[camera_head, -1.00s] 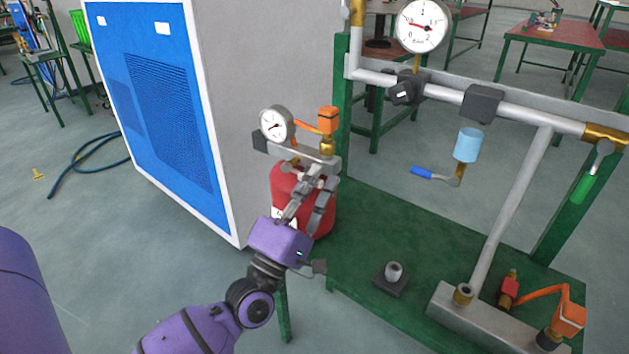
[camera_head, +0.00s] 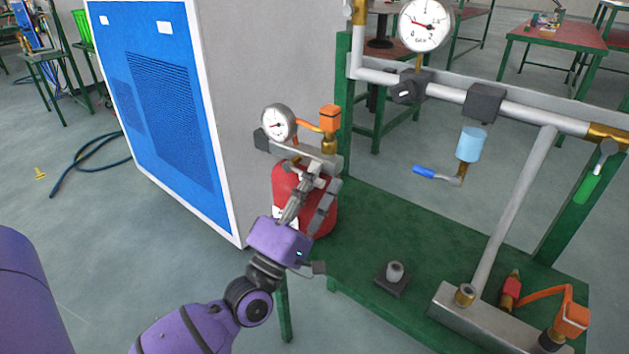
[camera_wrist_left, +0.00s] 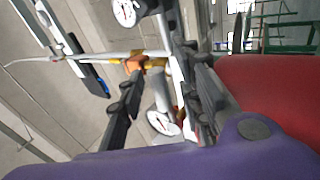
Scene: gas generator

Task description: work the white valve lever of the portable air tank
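The portable air tank (camera_head: 287,184) is red and stands at the left end of the green bench. A round gauge (camera_head: 278,123), an orange hose fitting (camera_head: 330,118) and a grey bar (camera_head: 325,157) sit on top of it. My left gripper (camera_head: 322,178) is at the tank's top, its fingers spread and partly covering the tank. In the left wrist view the dark fingers (camera_wrist_left: 158,88) stand apart. A narrow white part, likely the valve lever (camera_wrist_left: 178,84), lies between them, close to the right finger. I cannot tell whether they touch. My right gripper is not in view.
A large blue and grey cabinet (camera_head: 170,110) stands close behind and left of the tank. A pipe frame with a pressure gauge (camera_head: 425,25) and a blue-handled valve (camera_head: 425,172) rises at right. The green bench top (camera_head: 350,230) is mostly clear near the tank.

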